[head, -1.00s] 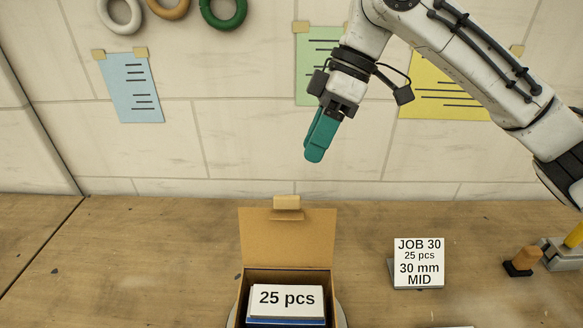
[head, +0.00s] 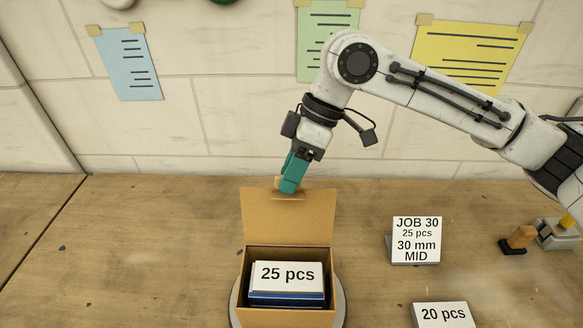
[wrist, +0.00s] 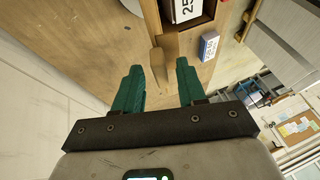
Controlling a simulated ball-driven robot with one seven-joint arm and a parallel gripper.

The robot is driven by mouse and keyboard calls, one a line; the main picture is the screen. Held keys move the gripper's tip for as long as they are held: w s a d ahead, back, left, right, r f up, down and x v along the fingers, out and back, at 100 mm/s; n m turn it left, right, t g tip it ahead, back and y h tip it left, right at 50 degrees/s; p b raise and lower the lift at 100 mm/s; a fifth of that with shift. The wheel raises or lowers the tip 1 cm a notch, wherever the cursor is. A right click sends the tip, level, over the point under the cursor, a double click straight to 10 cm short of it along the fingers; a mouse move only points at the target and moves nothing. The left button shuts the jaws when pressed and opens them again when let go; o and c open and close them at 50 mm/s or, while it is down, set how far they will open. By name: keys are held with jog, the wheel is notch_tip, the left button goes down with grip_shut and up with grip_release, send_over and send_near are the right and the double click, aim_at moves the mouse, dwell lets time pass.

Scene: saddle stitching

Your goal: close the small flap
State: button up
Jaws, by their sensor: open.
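A small open cardboard box (head: 288,318) stands on the bench with its lid flap (head: 288,222) raised upright at the back. A small tan tab (wrist: 157,60) sits at the flap's top edge. My gripper (head: 289,190) has teal fingers and points down at that edge, overlapping the tab in the head view. In the wrist view my gripper (wrist: 158,68) is open, with the tab between the fingertips; contact cannot be told. Inside the box is a stack with a white "25 pcs" card (head: 287,274) on top.
A "JOB 30" sign (head: 416,240) stands right of the box, and a "20 pcs" card (head: 443,315) lies at the front right. A wooden-handled tool (head: 520,238) is farther right. The bench left of the box is clear. The wall is close behind.

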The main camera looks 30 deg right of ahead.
grip_shut()
dwell(0.4)
jog(key=shift+f, duration=0.1)
